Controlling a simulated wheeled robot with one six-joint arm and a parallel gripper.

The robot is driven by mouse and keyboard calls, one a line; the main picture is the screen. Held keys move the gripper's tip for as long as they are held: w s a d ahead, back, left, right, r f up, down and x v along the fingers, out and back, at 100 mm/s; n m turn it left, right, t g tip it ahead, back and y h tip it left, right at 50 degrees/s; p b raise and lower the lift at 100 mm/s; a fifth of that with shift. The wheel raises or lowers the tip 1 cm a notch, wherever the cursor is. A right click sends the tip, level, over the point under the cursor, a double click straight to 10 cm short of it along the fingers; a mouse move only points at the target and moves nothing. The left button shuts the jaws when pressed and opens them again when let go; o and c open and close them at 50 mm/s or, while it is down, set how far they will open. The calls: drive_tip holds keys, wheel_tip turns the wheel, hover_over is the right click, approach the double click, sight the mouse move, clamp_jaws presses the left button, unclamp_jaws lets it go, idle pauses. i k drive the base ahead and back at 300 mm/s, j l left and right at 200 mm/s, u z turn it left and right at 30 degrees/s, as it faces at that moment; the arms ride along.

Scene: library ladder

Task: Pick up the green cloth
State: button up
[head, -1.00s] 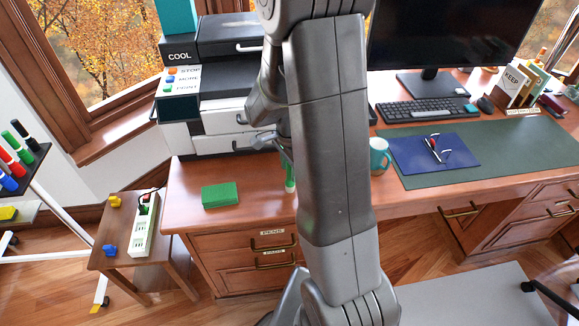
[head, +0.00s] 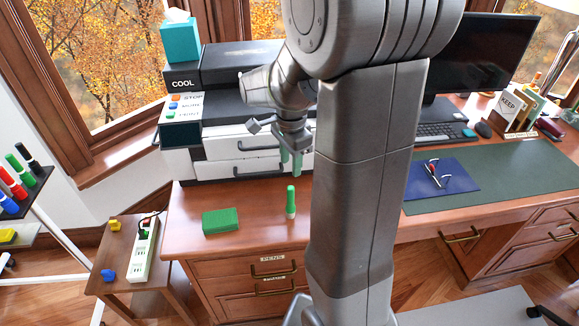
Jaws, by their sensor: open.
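The green cloth (head: 220,221) looks like a flat folded block and lies on the left part of the wooden desk top (head: 255,232). My gripper (head: 291,165) is open and empty, pointing down above the desk in front of the printer. Its fingers show green tips. It is up and to the right of the cloth, apart from it. Nothing hides the cloth.
A green marker (head: 291,202) stands upright on the desk, below my gripper and right of the cloth. The printer (head: 220,146) stands behind. A side table (head: 125,275) with a power strip (head: 145,250) is at left. Bare desk surrounds the cloth.

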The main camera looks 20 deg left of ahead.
sight(222, 220)
drive_tip(key=u, duration=1.85)
